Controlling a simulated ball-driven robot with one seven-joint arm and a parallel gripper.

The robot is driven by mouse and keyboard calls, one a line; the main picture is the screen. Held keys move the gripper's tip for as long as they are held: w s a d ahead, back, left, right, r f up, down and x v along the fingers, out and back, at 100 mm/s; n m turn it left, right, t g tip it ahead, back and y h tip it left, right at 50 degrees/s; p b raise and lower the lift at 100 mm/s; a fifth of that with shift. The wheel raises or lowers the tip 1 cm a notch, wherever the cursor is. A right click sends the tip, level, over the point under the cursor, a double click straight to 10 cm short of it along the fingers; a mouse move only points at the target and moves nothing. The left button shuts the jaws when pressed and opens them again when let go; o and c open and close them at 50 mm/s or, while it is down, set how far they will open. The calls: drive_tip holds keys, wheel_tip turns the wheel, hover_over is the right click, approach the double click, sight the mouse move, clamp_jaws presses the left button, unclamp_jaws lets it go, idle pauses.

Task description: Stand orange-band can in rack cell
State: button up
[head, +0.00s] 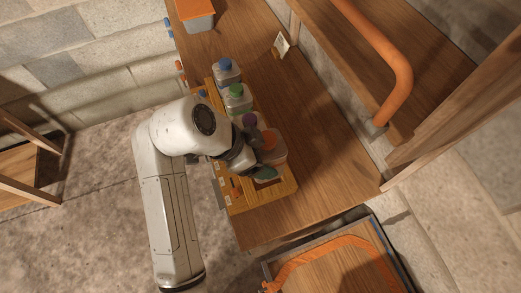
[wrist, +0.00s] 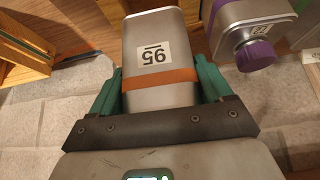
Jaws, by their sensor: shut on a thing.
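The orange-band can (wrist: 158,52) is a silver rectangular can with an orange band and a white label reading 95. In the wrist view it sits between the green fingers of my gripper (wrist: 158,90), which is shut on it at the band. In the head view the can (head: 273,147) shows at the near end of the wooden rack (head: 282,193), with my gripper (head: 260,170) against it. My wrist hides part of the rack and the can's lower end, so I cannot tell whether it touches the rack floor.
Cans with blue (head: 225,64), green (head: 236,90) and purple (head: 249,120) caps stand in a row beyond the held can. The purple-capped can (wrist: 255,25) is close on the right in the wrist view. The bench (head: 320,150) right of the rack is clear. An orange pipe (head: 390,65) runs above.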

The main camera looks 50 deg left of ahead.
drive_tip(key=shift+f+b, duration=2.3)
drive_tip(key=shift+f, duration=1)
drive_tip(key=shift+f, duration=0.15)
drive_tip(key=o, duration=1.4)
drive_tip(key=shift+f, duration=0.1)
drive_tip(key=v, duration=1.1)
drive_tip(key=shift+b, duration=0.35)
